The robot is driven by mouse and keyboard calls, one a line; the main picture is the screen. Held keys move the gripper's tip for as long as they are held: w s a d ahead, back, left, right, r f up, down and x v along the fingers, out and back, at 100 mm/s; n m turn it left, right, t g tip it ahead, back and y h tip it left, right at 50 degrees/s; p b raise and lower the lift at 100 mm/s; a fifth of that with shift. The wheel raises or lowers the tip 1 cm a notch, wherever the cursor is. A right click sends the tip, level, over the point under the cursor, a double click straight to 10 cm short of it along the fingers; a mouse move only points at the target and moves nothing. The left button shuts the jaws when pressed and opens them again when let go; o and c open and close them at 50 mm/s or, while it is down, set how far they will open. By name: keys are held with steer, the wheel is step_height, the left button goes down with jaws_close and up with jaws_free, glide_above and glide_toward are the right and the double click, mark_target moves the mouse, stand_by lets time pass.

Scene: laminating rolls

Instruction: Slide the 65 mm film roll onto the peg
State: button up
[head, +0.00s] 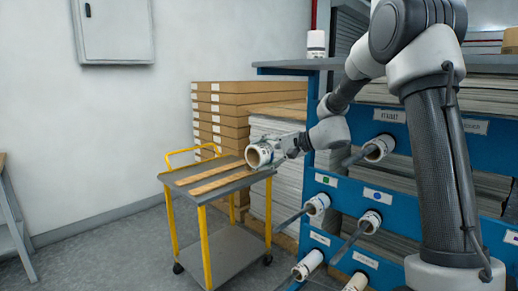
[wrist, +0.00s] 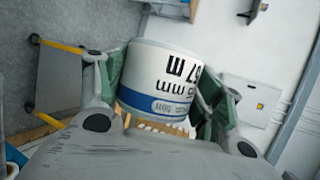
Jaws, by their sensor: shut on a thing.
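The held film roll (head: 259,154) is a white hollow tube with a tan core. It is above the yellow cart, its open end facing the lower left in the head view. My gripper (head: 280,150) is shut on it. In the wrist view the roll (wrist: 158,75) sits between the green-padded fingers (wrist: 160,90), with a blue band and upside-down print; I cannot read the width for certain. Dark pegs stick out of the blue rack toward the lower left, such as the upper peg (head: 353,158) and the middle peg (head: 290,221). The held roll is apart from these pegs.
The blue rack (head: 350,195) carries several white rolls on its pegs, with labels nearby. The yellow cart (head: 205,222) has tan strips on its top. Stacked boxes (head: 220,115) and sheets (head: 275,135) stand behind. A white roll (head: 316,42) stands on the rack top.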

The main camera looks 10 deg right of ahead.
steer(key=shift+w+d, duration=0.2)
steer(key=shift+w, duration=0.3)
steer(key=w+d, duration=0.7)
steer(key=d, duration=0.3)
steer(key=shift+w+d, duration=0.25)
steer(key=o, duration=1.1)
steer(key=shift+o, duration=0.2)
